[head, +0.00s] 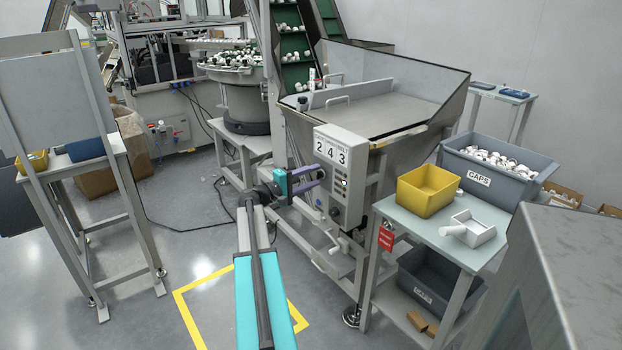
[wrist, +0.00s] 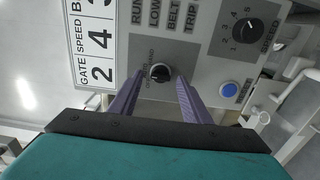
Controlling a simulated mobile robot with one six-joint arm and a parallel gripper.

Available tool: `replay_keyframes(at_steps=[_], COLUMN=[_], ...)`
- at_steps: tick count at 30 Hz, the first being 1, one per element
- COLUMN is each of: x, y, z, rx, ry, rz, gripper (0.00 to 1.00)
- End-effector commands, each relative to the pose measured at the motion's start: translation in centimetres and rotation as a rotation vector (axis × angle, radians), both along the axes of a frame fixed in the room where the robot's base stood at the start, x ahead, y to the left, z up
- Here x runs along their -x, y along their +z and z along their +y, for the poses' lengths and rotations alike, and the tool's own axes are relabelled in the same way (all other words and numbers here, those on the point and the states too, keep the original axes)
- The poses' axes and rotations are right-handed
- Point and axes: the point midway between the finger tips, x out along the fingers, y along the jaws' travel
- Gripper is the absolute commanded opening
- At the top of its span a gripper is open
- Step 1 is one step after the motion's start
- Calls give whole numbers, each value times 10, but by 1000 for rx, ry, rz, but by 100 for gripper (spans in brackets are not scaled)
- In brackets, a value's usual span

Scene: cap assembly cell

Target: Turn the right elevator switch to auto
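The control box (head: 343,150) is on the front of the hopper and shows the digits 2 4 3. In the wrist view, a small black selector switch (wrist: 159,73) sits on its grey panel. Small lettering around the switch is partly hidden and hard to read; "HAND" seems to show. I cannot tell its setting. My gripper (head: 321,176) is in front of the box. In the wrist view, its two purple fingers (wrist: 157,82) are apart, one on each side of the switch, with gaps visible. Whether the tips reach its depth is unclear.
The panel also has a black speed dial (wrist: 234,33) and a blue button (wrist: 229,90). A hand crank (head: 333,249) sticks out below the box.

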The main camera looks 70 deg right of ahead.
Motion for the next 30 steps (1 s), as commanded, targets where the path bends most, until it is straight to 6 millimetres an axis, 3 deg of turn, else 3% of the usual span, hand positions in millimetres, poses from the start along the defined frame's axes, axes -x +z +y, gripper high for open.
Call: replay_keyframes(at_steps=[14, 30], x=[-7, -51], y=[0, 0], z=[11, 79], rx=[0, 0], ry=[1, 2], rz=[0, 0], gripper=[43, 43])
